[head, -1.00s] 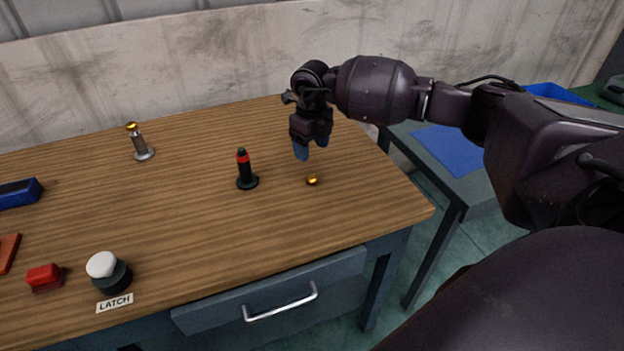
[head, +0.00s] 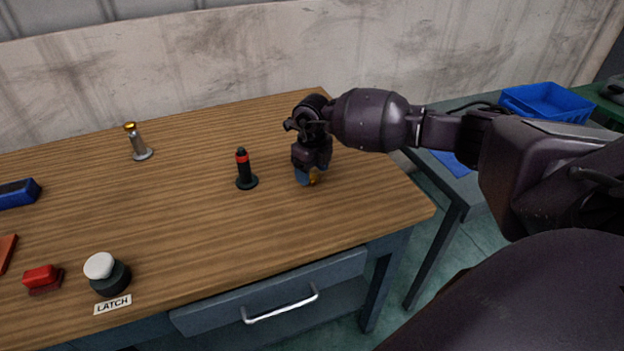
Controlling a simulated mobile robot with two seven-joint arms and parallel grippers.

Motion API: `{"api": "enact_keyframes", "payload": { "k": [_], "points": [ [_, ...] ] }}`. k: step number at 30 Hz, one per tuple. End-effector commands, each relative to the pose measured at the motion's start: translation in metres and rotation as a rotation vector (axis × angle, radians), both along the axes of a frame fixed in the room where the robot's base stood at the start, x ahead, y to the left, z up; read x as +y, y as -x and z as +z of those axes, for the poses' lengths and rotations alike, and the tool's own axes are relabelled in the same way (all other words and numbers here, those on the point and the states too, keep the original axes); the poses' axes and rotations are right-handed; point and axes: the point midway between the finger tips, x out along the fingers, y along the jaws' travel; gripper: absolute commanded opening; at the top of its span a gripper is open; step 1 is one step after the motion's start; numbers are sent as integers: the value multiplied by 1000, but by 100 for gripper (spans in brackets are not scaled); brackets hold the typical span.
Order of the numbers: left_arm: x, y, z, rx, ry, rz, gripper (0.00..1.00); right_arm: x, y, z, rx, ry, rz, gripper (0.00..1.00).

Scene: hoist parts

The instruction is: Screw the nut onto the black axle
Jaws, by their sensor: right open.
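The black axle (head: 244,170) stands upright on a round base on the wooden table, with a red band near its top. The small golden nut (head: 314,176) lies on the table to the right of the axle. My right gripper (head: 308,177) is open and low over the table at the nut, its blue fingertips beside it and partly hiding it. Whether the fingers touch the nut I cannot tell. My left gripper is not in view.
A silver post with a golden top (head: 138,142) stands at the back left. A white-capped button (head: 104,270) labelled LATCH, a red block (head: 42,278) and a blue block (head: 18,193) are on the left. A blue bin (head: 546,103) stands on the side table.

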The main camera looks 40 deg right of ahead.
Motion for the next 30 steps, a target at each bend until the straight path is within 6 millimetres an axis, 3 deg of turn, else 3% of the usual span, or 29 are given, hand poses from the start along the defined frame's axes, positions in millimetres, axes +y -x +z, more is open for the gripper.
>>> {"api": "enact_keyframes", "payload": {
  "k": [4,14,24,30],
  "points": [
    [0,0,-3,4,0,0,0,0,0,-16,2,0,0,64],
    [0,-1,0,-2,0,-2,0,0,0,-16,0,0,0,64],
    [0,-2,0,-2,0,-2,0,0,0,-16,0,0,0,14],
    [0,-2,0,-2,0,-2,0,0,0,-16,0,0,0,10]
  ]
}}
